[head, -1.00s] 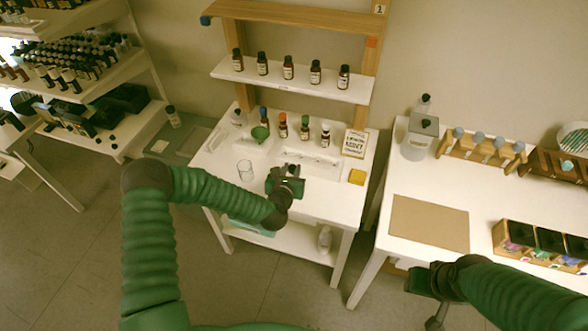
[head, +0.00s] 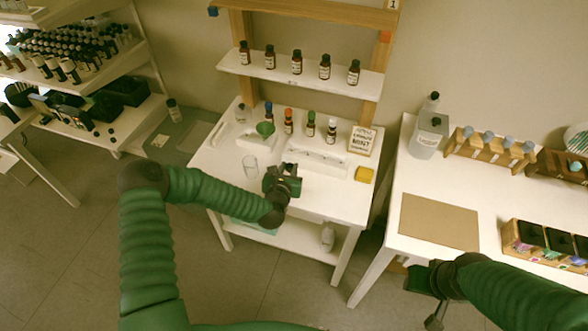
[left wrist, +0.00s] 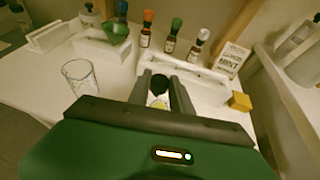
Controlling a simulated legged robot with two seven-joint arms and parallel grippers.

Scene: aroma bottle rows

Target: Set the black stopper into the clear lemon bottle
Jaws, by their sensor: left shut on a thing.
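My left gripper (head: 283,186) is over the front middle of the white table. In the left wrist view its two dark fingers (left wrist: 162,80) are shut on the black stopper (left wrist: 160,84). Just below the stopper, between the fingers, a small pale, clear thing with yellow (left wrist: 159,103) shows; it looks like the lemon bottle, mostly hidden by my gripper. I cannot tell whether the stopper touches it.
An empty glass (head: 250,165) stands left of my left gripper. A yellow block (head: 364,174) lies right. The front right of the table is clear.

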